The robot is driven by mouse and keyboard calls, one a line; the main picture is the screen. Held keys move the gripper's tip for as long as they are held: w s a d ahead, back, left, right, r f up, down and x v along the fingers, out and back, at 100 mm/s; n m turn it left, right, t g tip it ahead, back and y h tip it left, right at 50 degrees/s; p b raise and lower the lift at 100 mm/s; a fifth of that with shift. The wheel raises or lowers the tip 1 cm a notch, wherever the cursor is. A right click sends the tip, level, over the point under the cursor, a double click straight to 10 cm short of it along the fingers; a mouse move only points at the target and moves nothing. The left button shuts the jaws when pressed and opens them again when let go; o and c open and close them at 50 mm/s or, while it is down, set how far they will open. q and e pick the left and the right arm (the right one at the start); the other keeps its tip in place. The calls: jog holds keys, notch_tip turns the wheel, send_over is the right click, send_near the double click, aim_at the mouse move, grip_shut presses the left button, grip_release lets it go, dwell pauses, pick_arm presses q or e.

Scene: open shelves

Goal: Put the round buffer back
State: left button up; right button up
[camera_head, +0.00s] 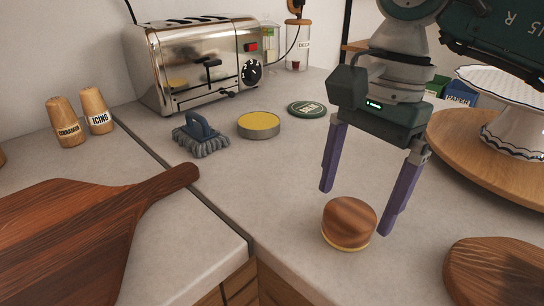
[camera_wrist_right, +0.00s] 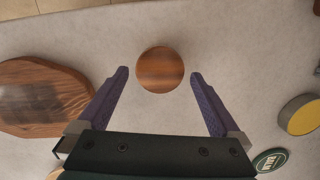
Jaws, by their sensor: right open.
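The round buffer (camera_head: 348,222), a short wooden cylinder with a pale yellow rim at its base, stands on the grey counter near the front. My right gripper (camera_head: 357,210) is open, pointing down over the buffer, with its purple fingers to either side of it. In the right wrist view the buffer's round top (camera_wrist_right: 160,69) lies between and slightly ahead of the fingertips, with gaps on both sides. I cannot tell how far the tips are above the counter. My left gripper is not in view.
An open yellow tin (camera_head: 259,125), a green lid (camera_head: 306,109) and a grey scrubbing brush (camera_head: 201,136) are farther back, before the toaster (camera_head: 190,65). A wooden board (camera_head: 480,275) is at front right. A cake stand (camera_head: 515,125) is at right. Counter around the buffer is clear.

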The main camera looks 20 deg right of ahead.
aim_at(356, 209)
notch_tip(356, 209, up, 8)
jog(key=d, duration=0.1)
jog(key=shift+w+r, duration=0.15)
jog(key=shift+r, duration=0.1)
jog(key=shift+a, duration=0.1)
